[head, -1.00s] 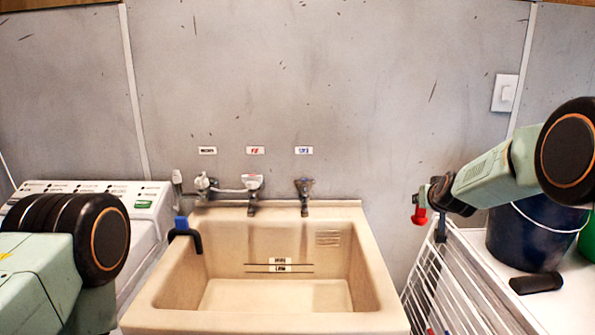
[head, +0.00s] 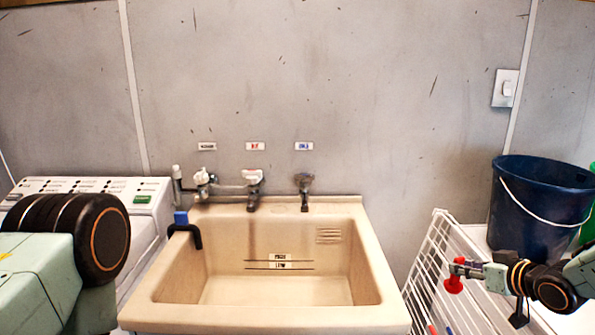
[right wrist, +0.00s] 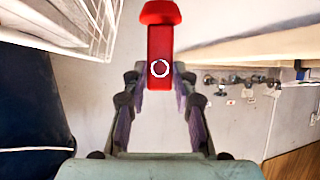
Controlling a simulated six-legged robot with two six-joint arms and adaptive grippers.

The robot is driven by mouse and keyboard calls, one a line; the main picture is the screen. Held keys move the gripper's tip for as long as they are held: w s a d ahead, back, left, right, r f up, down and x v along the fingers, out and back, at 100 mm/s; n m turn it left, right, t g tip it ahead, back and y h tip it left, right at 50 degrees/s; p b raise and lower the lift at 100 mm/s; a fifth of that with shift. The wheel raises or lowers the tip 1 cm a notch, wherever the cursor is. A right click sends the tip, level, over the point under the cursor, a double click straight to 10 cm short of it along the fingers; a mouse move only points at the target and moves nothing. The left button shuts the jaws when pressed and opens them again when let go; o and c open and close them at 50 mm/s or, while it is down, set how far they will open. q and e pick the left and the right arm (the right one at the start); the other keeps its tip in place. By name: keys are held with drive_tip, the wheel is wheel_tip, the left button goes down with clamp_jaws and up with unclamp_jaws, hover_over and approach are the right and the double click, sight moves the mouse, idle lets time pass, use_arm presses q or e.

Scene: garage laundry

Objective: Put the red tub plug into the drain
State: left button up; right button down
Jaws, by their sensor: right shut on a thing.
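The red tub plug (head: 453,284) is held at the tips of my right gripper (head: 463,268), to the right of the sink and above the white wire rack. In the right wrist view the red plug (right wrist: 161,48) stands out beyond the closed fingers (right wrist: 160,88), with a white ring mark on its stem and its wider end away from me. The beige sink (head: 160,314) is in the middle of the head view. Its drain cannot be made out. My left arm shows at the left edge, but its gripper is not in view.
Taps (head: 304,190) are at the sink's back. A black hook-shaped spout with a blue top (head: 183,220) hangs over its left rim. The wire rack (head: 432,262) and a dark blue bucket (head: 535,210) are at right. The space above the basin is clear.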

drive_tip(key=s+a+n+g+y+b, duration=0.1)
drive_tip(key=s+a+n+g+y, duration=0.3)
drive_tip(key=s+a, duration=1.6)
drive_tip(key=s+n+y, duration=0.1)
drive_tip(key=n+y, duration=0.1)
drive_tip(key=n, duration=0.2)
drive_tip(key=shift+s+a+f+g+y, duration=0.15)
drive_tip(key=shift+s+g+y, duration=0.15)
drive_tip(key=shift+g, duration=0.1)
drive_tip(key=shift+s, duration=0.1)
